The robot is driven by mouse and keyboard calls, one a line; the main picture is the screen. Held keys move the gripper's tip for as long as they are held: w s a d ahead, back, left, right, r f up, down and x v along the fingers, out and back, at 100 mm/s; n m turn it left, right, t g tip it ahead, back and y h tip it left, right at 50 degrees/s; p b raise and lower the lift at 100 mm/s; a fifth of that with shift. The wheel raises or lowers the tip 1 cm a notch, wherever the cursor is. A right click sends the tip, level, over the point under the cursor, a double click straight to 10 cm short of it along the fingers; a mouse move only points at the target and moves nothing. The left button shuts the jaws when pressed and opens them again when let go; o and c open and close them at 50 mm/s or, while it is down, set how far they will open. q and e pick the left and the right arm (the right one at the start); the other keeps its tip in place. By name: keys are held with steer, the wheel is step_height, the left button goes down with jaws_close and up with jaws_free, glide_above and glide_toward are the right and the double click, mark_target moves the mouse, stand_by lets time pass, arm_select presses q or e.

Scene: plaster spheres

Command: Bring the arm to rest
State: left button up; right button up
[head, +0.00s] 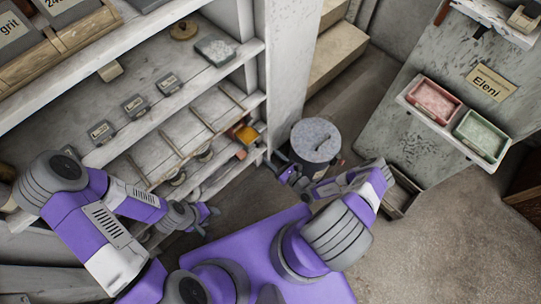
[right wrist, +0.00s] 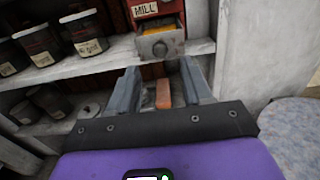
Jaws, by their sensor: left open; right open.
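My right gripper (head: 283,168) is open and empty, held out in front of the shelf beside the grey lidded bin. In the right wrist view its two grey fingers (right wrist: 160,88) are apart and point at the lower shelf. A reddish-orange block (right wrist: 163,94) shows between them, apparently behind them on the shelf and not gripped. My left gripper (head: 207,218) is open near the lower shelves, with nothing seen in it. Its arm is bent at the left. No plaster sphere shows in either view.
The shelf unit (right wrist: 110,62) holds dark labelled jars (right wrist: 86,32) and a box labelled MILL (right wrist: 160,38) with a drawer. The grey bin (head: 316,140) stands close to my right gripper. Red (head: 433,101) and green (head: 481,135) trays are at right. Floor at lower right is clear.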

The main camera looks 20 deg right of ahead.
stand_by(0.4)
steer(key=s+a+r+n+g+y, duration=0.2)
steer(key=s+a+n+g+y, duration=0.2)
steer(key=s+a+n+g, duration=0.25)
steer(key=s+a+r+n+g+y, duration=0.2)
steer(key=s+a+n+g+y, duration=0.15)
steer(key=a+n+g, duration=0.45)
steer(key=s+n+g+h, duration=0.3)
steer(key=s+n+g, duration=0.2)
steer(key=s, duration=0.2)
steer(key=w+d+r+n+t+h, duration=0.2)
steer(key=r+n+h, duration=0.4)
steer(key=n, duration=0.4)
steer(key=shift+w+d+t, duration=0.35)
steer(key=shift+d+t, duration=0.2)
steer(key=shift+d, duration=0.05)
steer(key=shift+h, duration=0.25)
